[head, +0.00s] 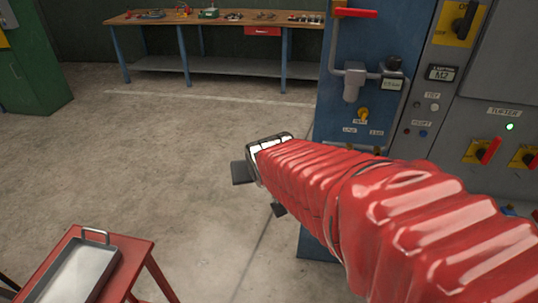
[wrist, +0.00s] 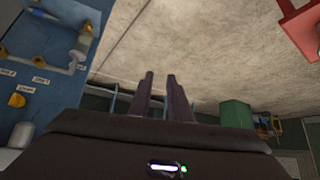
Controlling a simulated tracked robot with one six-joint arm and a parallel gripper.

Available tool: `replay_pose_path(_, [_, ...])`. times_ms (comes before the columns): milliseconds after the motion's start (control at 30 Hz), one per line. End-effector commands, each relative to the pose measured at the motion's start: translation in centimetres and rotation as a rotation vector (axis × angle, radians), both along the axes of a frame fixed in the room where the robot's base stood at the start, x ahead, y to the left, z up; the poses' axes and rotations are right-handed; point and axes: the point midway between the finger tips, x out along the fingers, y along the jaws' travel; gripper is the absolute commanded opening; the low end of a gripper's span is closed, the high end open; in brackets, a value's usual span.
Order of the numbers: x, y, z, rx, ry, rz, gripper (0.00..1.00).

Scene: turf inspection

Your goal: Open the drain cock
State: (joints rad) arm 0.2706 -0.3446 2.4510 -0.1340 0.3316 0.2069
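A small yellow knob (head: 362,114) sits on the front of the blue panel (head: 330,100), with a white label under it too small to read. I cannot tell for certain which fitting is the drain cock. The yellow knob also shows at the left of the wrist view (wrist: 17,99). A red lever (head: 355,12) is at the panel's top and lies about level. My gripper (head: 259,191) hangs over the floor, left of the panel and apart from it. In the wrist view its two dark fingers (wrist: 160,76) stand apart with nothing between them. My red-sleeved arm hides the panel's lower part.
A grey cabinet (head: 420,95) with switches and a lit green lamp (head: 510,126) adjoins the panel. A red stand (head: 140,255) with a metal tray (head: 115,250) is at lower left. A workbench (head: 225,17) stands at the back. The concrete floor between is clear.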

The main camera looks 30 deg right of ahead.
Motion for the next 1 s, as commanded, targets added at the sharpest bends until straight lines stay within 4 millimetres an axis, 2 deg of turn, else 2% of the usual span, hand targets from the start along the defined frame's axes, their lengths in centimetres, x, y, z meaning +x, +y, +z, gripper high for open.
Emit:
replay_pose_path(33, [-0.9, 1.3, 0.8, -0.002, 0.012, 0.028, 0.17])
replay_pose_path(200, [-4.3, 5.2, 2.1, 0.002, 0.075, 0.121, 0.17])
replay_pose_path(500, [-11.1, 11.0, 3.7, 0.015, 0.180, 0.299, 0.17])
replay_pose_path(700, [-13.4, 12.6, 3.9, 0.020, 0.215, 0.359, 0.17])
replay_pose_path(1000, [-13.5, 12.6, 3.8, 0.020, 0.218, 0.361, 0.17])
